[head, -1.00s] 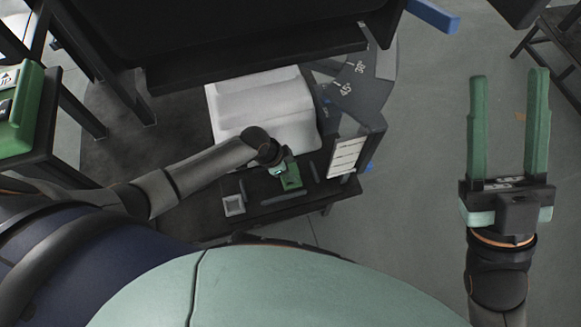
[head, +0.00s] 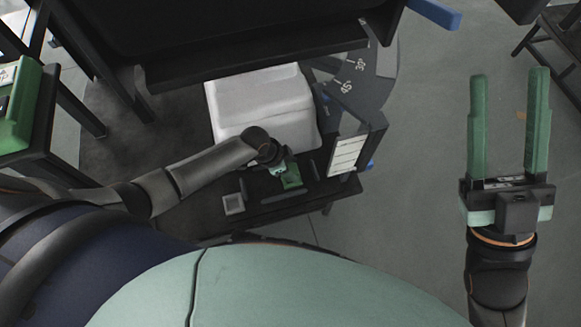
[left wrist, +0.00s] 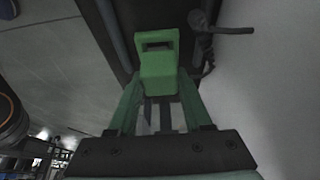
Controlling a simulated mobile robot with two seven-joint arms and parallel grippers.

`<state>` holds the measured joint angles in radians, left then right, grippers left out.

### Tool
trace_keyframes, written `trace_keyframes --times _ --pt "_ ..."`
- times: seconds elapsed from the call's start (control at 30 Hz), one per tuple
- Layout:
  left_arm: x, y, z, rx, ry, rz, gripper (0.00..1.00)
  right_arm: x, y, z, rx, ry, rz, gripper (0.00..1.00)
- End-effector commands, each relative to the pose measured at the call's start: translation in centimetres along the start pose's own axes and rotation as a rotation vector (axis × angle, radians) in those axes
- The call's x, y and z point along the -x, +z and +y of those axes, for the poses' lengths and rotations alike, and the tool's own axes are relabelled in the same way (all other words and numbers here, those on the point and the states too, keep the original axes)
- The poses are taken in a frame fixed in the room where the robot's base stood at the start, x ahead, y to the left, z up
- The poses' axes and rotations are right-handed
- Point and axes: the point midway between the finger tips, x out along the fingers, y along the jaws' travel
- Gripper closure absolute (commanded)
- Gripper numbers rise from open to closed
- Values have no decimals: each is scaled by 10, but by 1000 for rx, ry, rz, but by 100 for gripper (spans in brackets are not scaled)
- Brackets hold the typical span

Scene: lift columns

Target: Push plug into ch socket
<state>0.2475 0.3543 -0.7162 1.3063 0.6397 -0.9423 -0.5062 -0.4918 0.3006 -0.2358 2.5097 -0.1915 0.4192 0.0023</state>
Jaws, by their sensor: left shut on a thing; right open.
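My left gripper (head: 286,172) is low over a dark bench at the centre of the head view. In the left wrist view its green fingers (left wrist: 160,105) are closed around a green block with a dark slot (left wrist: 158,62). The block sits at the fingertips; I cannot tell for sure that it is the plug. A small grey square frame (head: 234,204) lies on the bench to the left of the gripper; whether it is the ch socket is too small to tell. My right gripper (head: 508,125) is open and empty, well to the right, above the floor.
A white box-like body (head: 262,108) stands just behind the left gripper. A dark unit with a white label (head: 347,153) and angle marks is to its right. Dark bars lie on the bench (head: 265,214). Floor around the right gripper is clear.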

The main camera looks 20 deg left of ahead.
Motion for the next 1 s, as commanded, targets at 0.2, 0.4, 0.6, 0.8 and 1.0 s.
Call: trace_keyframes --times 0.2,0.4,0.6,0.8,1.0 --pt "-4 1 0 0 0 1 100 2 2 -1 0 0 0 50" --pt "-6 2 0 0 0 1 100 3 3 -2 0 0 0 50" --pt "-9 4 0 0 0 1 100 5 4 -2 0 0 0 50" --pt "-10 4 0 0 0 1 100 5 5 -2 0 0 0 50" --pt "-10 3 0 0 -1 2 44 5 5 -2 0 0 0 50"
